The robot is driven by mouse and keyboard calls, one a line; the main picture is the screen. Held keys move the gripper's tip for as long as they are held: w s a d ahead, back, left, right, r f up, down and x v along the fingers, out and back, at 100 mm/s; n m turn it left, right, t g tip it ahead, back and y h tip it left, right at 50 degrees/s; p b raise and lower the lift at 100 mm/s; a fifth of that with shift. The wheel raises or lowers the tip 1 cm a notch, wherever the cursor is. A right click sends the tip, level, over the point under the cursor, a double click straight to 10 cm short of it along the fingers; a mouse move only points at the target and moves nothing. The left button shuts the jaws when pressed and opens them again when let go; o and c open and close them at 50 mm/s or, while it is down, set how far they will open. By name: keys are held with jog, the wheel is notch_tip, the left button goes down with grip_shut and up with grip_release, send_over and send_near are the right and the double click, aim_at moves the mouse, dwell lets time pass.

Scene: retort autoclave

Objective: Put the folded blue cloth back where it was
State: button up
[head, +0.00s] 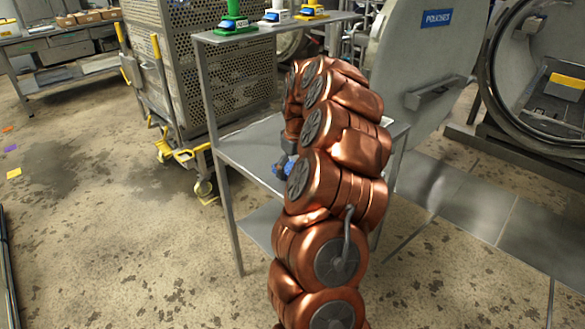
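My copper arm rises through the middle of the head view and hides much of a grey metal stand (220,150). A small blue and dark grey part (284,167) shows at the arm's left side, over the stand's middle shelf. I cannot tell whether it is my gripper, the cloth or both. My gripper's fingers cannot be made out. I cannot tell whether any is the folded blue cloth.
A perforated metal cage trolley (215,60) with yellow handles stands behind the stand at left. A round grey door (405,60) labelled "POUCHES" and an open round vessel (500,80) are at right. A workbench (50,40) is at far left. The left floor is mostly clear.

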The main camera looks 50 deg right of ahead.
jog(key=shift+r, duration=0.15)
notch_tip(320, 180, up, 10)
jog(key=s+b, duration=0.1)
jog(key=s+a+r+n, duration=0.1)
jog(key=a+r, duration=0.1)
jog(key=a, duration=0.8)
jog(key=s+a+r+n, duration=0.1)
jog(key=s+a, duration=0.1)
jog(key=a, duration=0.8)
jog(key=s+a+f+g, duration=0.2)
jog(key=s+a+f, duration=0.2)
jog(key=s+a, duration=0.9)
jog(key=s+a+f+m, duration=0.1)
jog(key=s+a+f, duration=0.1)
jog(key=s, duration=0.4)
jog(key=s+a+f+g, duration=0.1)
jog(key=s+a+f, duration=0.1)
jog(key=s, duration=0.5)
jog(key=shift+a+f+m, duration=0.2)
jog(key=shift+f+m, duration=0.2)
jog(key=shift+f, duration=0.4)
